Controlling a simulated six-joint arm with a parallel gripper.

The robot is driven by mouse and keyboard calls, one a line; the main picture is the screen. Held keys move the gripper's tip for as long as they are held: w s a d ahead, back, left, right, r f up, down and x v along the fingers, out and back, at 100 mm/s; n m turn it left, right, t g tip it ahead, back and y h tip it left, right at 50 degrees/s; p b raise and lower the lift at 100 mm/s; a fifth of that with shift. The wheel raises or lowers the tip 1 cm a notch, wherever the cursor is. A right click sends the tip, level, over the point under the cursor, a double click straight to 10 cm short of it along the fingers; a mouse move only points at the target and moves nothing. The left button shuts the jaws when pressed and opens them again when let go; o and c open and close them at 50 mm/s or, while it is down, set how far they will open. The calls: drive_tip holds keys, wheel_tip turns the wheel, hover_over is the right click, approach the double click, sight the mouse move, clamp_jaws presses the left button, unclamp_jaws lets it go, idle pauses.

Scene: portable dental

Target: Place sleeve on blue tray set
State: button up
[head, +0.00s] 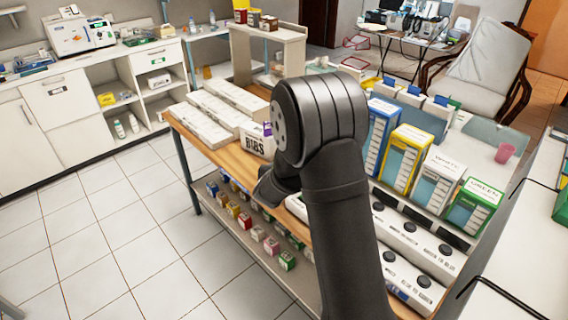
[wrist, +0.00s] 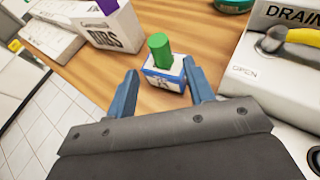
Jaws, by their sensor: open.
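In the wrist view, my gripper (wrist: 160,68) is open, its two blue fingers spread. A small blue-and-white box (wrist: 164,80) with a green cylinder (wrist: 159,48) upright in its top stands on the wooden table just beyond and between the fingertips. I see no grip on it. I cannot tell if this is the sleeve; nothing in view is readable as one. In the head view, a tall blue-and-white set with tray-like levels (head: 377,140) stands right of my arm, the likeliest blue tray set. My arm hides the box and most of my gripper.
A yellow set (head: 402,155), a white one (head: 435,178) and a green one (head: 472,203) stand right of the blue one. Bare wood (wrist: 205,35) lies behind the small box.

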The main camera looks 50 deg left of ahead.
drive_tip(key=shift+v, duration=1.5)
drive_tip(key=x, duration=1.2)
drive_tip(key=shift+w+r, duration=0.1)
drive_tip(key=shift+r, duration=1.55)
